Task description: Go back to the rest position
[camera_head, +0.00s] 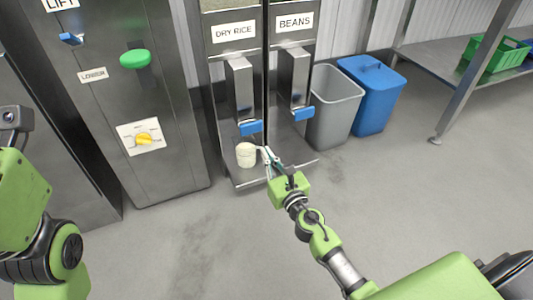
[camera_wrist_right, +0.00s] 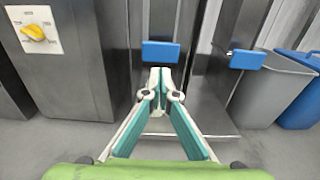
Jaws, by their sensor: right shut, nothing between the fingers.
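My right gripper (camera_head: 268,158) reaches forward to the dispensers, its fingers together and empty. In the right wrist view its fingertips (camera_wrist_right: 160,76) meet just below a blue lever. A cream-coloured cup (camera_head: 246,155) stands upright on the dispenser base, below the DRY RICE spout and just left of the fingertips. Whether the fingers touch the cup is unclear. In the wrist view the cup is mostly hidden behind the fingers. Part of my left arm (camera_head: 30,220) shows at the left edge, but its gripper fingers do not show.
Dispensers labelled DRY RICE (camera_head: 233,32) and BEANS (camera_head: 294,23) have blue levers. A steel panel (camera_head: 165,175) with a green button and yellow knob stands left. A grey bin (camera_head: 336,105) and blue bin (camera_head: 375,95) stand right. The floor in front is clear.

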